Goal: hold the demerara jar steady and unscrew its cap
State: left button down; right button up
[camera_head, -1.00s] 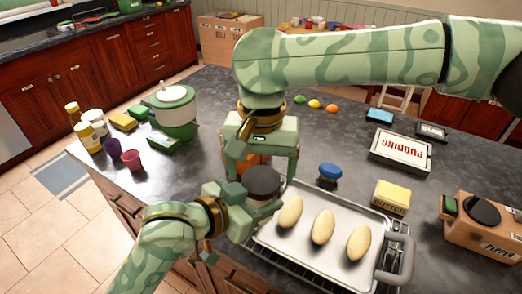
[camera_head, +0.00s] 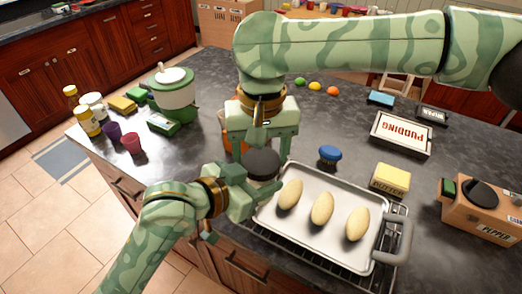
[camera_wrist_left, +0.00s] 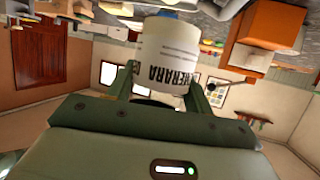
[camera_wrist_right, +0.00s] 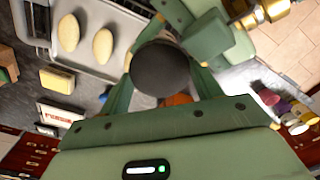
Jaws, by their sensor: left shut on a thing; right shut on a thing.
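The demerara jar (camera_wrist_left: 165,62), with a white printed label, is between the fingers of my left gripper (camera_wrist_left: 162,85) in the left wrist view. My left gripper is shut on the jar's body. The jar's dark round cap (camera_head: 263,164) faces up in the head view, and it shows in the right wrist view (camera_wrist_right: 160,68). My right gripper (camera_head: 264,148) comes down from above and is shut on the cap, with a finger on either side of it. The cap still sits at the top of the jar. The jar body is mostly hidden in the head view.
A metal baking tray (camera_head: 335,181) with several pale oval loaves lies just right of the jar. A green-and-white canister (camera_head: 174,88) stands at left.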

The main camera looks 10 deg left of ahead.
jog(key=shift+a, duration=0.1)
jog(key=o, duration=1.1)
jog(key=shift+s, duration=0.1)
notch_tip(320, 180, up, 4)
jog(key=shift+r, duration=0.45)
jog(key=shift+c, duration=0.5)
notch_tip(320, 180, up, 2)
jog(key=m, duration=0.3)
jog(key=shift+r, duration=0.25)
jog(key=shift+f, duration=0.15)
notch_tip(320, 180, down, 8)
jog(key=shift+r, duration=0.25)
